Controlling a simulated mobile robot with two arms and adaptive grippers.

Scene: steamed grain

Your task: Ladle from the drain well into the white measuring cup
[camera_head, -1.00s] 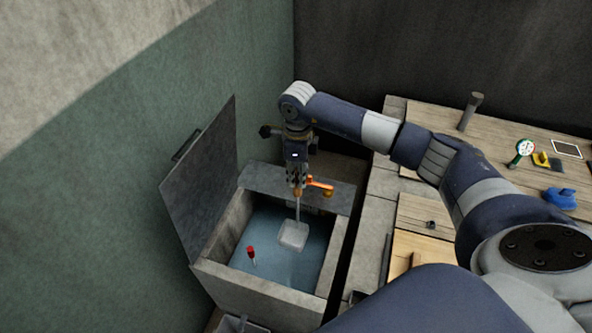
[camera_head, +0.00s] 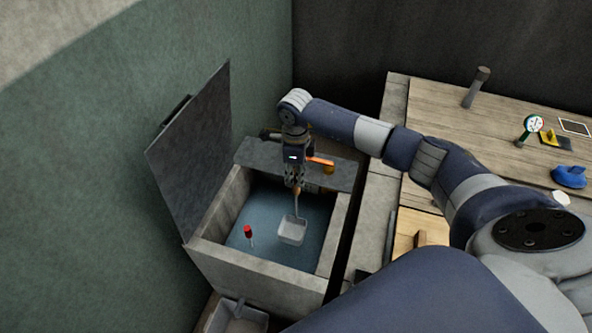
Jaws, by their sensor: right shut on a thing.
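The drain well (camera_head: 340,222) is an open, stone-walled box with blue-grey water inside, its lid (camera_head: 192,150) raised on the left. My right gripper (camera_head: 295,184) points down over the well and is shut on the handle of a ladle (camera_head: 292,231). The ladle's pale square bowl hangs inside the well, low near the water; whether it touches or holds any is unclear. A small white thing (camera_head: 561,198) shows on the table beside my arm, partly hidden; I cannot tell whether it is the measuring cup. My left gripper is not in view.
A red-topped float or stick (camera_head: 248,233) stands in the well. An orange-handled part (camera_head: 321,162) sits at its back ledge (camera_head: 255,158). A grey scoop-like container (camera_head: 237,318) is below front. The wooden table (camera_head: 440,115) at right holds a gauge (camera_head: 532,124) and a blue object (camera_head: 570,177).

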